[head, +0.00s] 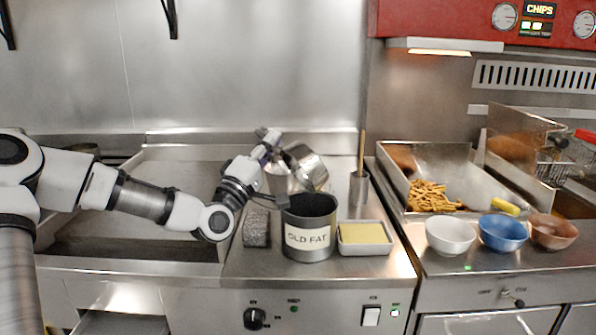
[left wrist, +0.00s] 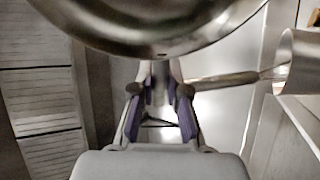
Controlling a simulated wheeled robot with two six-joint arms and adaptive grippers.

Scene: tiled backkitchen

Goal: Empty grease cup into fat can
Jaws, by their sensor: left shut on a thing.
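The grease cup (head: 307,168) is a shiny metal cup, tilted to the right above the fat can. The fat can (head: 308,240) is a dark, open pot with an "OLD FAT" label, upright on the steel counter. My left gripper (head: 272,142) is shut on the grease cup at its upper left side. In the left wrist view the cup's curved metal underside or wall (left wrist: 150,30) fills the top, just beyond the fingers (left wrist: 160,85). Whether any grease is in the cup or flowing out cannot be seen. My right gripper is not in view.
A dark grey block (head: 256,228) stands left of the can and a tray with a yellow slab (head: 365,233) right of it. A metal pot with a wooden stick (head: 360,187) stands behind. Bowls (head: 450,235) and a chip tray (head: 393,190) are farther right.

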